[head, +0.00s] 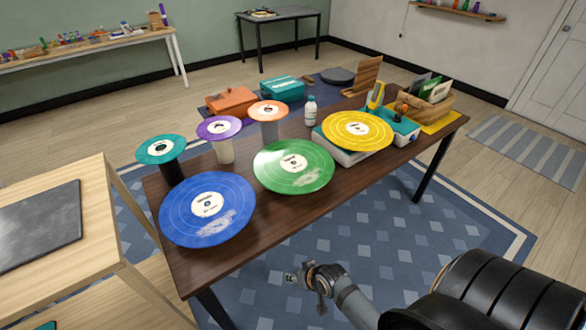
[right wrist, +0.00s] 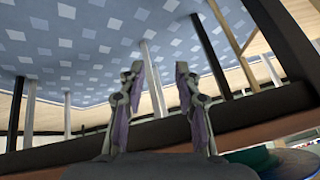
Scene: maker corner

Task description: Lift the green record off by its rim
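The green record (head: 285,180) is a large disc with a white label and a pale scuffed patch, lying level in the middle of the dark brown table (head: 250,252). Whatever is beneath it is hidden. My right gripper (head: 298,276) is in front of the table's near edge, apart from the record and to its lower side in the head view. In the right wrist view its two fingers (right wrist: 157,68) are spread with nothing between them. Green and teal shapes show at that view's lower right corner, too cropped to name. My left gripper is not in view.
A blue record (head: 190,225) lies left of the green one, a yellow record (head: 368,131) sits on a turntable at right. Teal (head: 145,150), purple (head: 209,132) and orange (head: 258,111) discs top posts behind. A white bottle (head: 310,113) stands behind the green record.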

